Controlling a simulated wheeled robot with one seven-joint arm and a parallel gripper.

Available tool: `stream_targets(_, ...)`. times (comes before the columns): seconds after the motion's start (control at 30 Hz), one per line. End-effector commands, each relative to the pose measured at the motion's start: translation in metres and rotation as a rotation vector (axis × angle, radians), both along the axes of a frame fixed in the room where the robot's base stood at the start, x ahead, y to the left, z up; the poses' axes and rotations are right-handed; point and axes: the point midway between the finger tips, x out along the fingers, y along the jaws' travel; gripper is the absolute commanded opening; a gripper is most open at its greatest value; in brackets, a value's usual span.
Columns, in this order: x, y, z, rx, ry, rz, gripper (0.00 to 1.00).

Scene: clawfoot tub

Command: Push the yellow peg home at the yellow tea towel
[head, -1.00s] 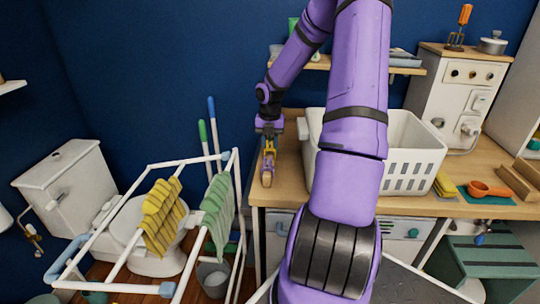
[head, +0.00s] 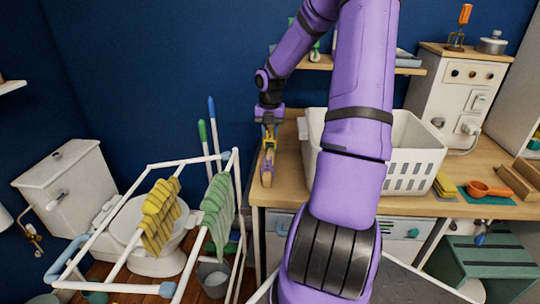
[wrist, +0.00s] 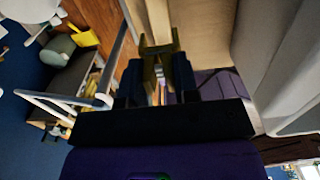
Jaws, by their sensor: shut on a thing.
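The yellow tea towel (head: 160,215) hangs over a bar of the white drying rack at the left, in the head view. A green towel (head: 217,212) hangs to its right. My gripper (head: 268,146) points down near the left end of the wooden counter, well right of and apart from the yellow towel. It is shut on a yellow peg (wrist: 155,50), which shows between the dark fingers in the wrist view. A tan piece (head: 267,172) shows just below the gripper in the head view; whether it belongs to the peg is unclear.
The white basket (head: 415,150) stands on the counter (head: 285,185) right of my gripper, partly behind my arm. A blue and a green pole (head: 203,135) stand between counter and rack. The toilet (head: 75,190) is behind the rack.

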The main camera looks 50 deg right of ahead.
Motion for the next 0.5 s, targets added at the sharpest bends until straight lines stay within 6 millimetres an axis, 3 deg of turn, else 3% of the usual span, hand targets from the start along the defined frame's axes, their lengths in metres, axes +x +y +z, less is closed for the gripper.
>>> stream_targets(0.5,0.0003,-0.0001,0.0054,0.0,-0.001,0.0,0.0)
